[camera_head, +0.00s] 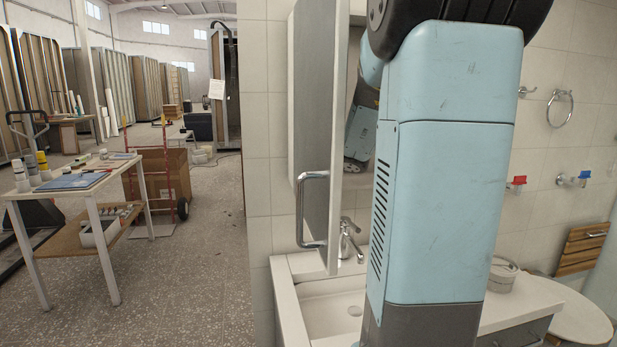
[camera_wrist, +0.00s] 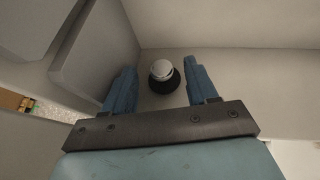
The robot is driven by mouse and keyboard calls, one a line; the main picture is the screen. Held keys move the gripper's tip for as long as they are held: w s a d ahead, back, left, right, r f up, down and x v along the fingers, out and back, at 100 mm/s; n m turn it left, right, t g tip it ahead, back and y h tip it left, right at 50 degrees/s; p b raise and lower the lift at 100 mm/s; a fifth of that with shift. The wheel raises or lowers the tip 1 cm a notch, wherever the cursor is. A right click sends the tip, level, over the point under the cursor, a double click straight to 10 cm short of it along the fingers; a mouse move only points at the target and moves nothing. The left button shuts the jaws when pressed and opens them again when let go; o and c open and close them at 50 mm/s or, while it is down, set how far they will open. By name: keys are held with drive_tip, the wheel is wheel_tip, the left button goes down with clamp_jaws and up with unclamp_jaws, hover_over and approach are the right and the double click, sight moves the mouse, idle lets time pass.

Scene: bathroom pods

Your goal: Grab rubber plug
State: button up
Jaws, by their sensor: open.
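The rubber plug (camera_wrist: 165,86) looks like a round piece with a black base and a pale, shiny rounded top. It sits on a light surface close to a wall corner in the wrist view. My gripper (camera_wrist: 162,72) is open, with one blue finger on each side of the plug in the picture. Gaps show between the plug and both fingers, and I cannot tell how far their tips are from it in depth. In the head view neither the plug nor my gripper can be made out; my blue arm stands across the middle.
Grey panels (camera_wrist: 95,55) stand close to the left finger. In the head view, a cabinet door with a metal handle (camera_head: 313,210) hangs open beside my arm, above a white sink (camera_head: 330,308) with a faucet (camera_head: 349,240). A round container (camera_head: 503,274) stands on the counter.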

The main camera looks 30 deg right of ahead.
drive_tip(key=shift+w+f, duration=0.15)
drive_tip(key=shift+w, duration=0.15)
drive_tip(key=shift+c, duration=0.5)
clamp_jaws()
